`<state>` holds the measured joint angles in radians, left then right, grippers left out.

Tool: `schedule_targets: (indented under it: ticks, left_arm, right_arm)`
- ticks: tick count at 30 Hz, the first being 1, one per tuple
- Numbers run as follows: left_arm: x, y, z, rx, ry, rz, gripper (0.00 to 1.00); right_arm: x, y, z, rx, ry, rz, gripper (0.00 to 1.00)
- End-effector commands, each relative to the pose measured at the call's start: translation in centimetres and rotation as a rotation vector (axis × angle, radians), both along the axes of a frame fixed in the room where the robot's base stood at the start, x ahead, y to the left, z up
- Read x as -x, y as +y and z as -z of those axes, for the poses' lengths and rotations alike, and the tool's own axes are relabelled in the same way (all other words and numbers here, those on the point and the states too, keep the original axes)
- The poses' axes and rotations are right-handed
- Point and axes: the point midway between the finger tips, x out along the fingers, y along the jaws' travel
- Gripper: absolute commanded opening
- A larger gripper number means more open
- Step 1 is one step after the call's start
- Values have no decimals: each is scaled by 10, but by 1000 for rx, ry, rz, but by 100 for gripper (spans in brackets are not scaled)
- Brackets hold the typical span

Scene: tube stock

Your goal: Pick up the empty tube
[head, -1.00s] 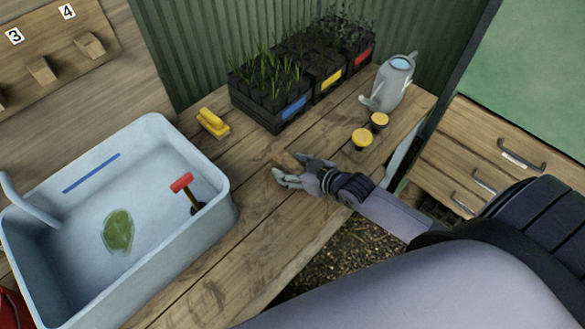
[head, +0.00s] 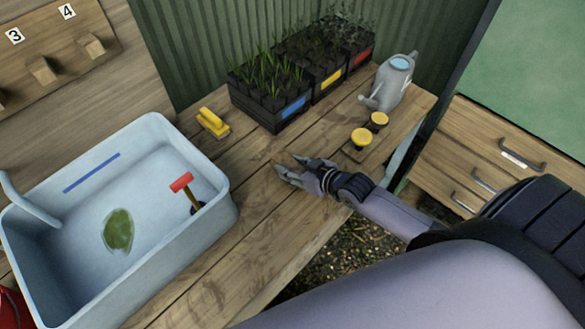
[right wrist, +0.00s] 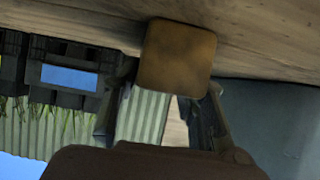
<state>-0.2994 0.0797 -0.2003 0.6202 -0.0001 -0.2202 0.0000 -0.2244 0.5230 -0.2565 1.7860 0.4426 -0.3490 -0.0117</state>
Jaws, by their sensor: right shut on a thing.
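My right gripper (head: 284,166) is low over the middle of the wooden bench, fingers pointing left. It also shows in the right wrist view (right wrist: 168,90), shut on a brown, square-ended piece (right wrist: 176,56) with rounded corners, which I take for the tube. Whether it is empty I cannot see. In the head view it barely stands out from the brown bench, and whether it touches the bench is unclear. My left gripper is not in view.
A pale blue basin (head: 222,185) with a red-headed tool (head: 181,182) is on the left. Black seedling trays (head: 277,118) stand at the back, a yellow brush (head: 212,122) beside them. Two yellow-topped items (head: 361,137) and a watering can (head: 391,84) are behind the gripper.

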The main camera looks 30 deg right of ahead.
Motion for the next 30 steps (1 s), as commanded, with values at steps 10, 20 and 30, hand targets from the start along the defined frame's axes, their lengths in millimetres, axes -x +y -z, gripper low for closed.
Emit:
schedule_targets:
  ticks: [10, 20, 30]
  left_arm:
    - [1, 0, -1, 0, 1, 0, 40]
    - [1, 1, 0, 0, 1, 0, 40]
    - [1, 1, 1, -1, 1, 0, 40]
  right_arm:
    - [0, 0, -18, 0, -2, -1, 19]
    - [-1, 0, -96, 1, -7, -2, 19]
    - [-1, 0, -171, 1, -5, -1, 19]
